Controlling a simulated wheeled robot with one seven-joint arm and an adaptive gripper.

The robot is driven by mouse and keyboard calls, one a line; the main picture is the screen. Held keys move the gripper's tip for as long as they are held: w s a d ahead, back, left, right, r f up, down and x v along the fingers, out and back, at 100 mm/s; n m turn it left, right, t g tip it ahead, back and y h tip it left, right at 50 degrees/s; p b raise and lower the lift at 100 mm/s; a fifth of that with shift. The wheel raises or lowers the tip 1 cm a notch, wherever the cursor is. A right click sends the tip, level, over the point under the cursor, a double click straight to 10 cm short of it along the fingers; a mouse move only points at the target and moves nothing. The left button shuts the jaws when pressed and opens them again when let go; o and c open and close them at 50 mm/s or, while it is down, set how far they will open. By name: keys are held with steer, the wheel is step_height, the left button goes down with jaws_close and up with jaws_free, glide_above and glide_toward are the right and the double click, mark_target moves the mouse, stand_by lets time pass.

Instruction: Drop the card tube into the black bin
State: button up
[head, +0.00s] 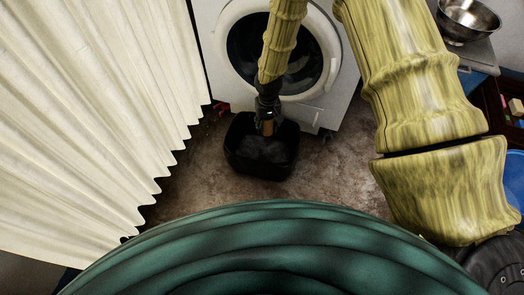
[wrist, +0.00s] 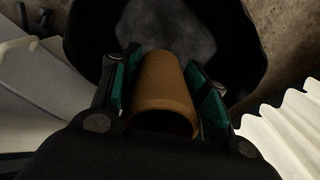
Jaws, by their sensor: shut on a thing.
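The card tube (wrist: 160,85) is a brown, hollow cylinder held between the two green-padded fingers of my gripper (wrist: 168,88). Its open end faces the wrist camera. In the head view my gripper (head: 268,122) is over the back part of the black bin, with the tube (head: 268,128) showing small and brown at its tip. The black bin (head: 260,165) stands on the floor and is open at the top. A dark grey patch shows inside it. In the wrist view the bin's dark wall (wrist: 245,45) surrounds the far end of the tube. I cannot tell how high the tube is above the bin's bottom.
A white washing machine (head: 335,85) with a round door stands right behind the bin. A cream pleated curtain (head: 90,110) hangs at the left. A metal bowl (head: 468,18) sits on a surface at the upper right. Brown floor (head: 335,175) is clear right of the bin.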

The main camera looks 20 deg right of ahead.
step_height(320, 180, down, 7)
steer(key=b, duration=0.6)
stand_by(0.4)
steer(key=o, duration=0.8)
steer(key=shift+c, duration=0.2)
step_height(320, 180, up, 12)
stand_by(0.6)
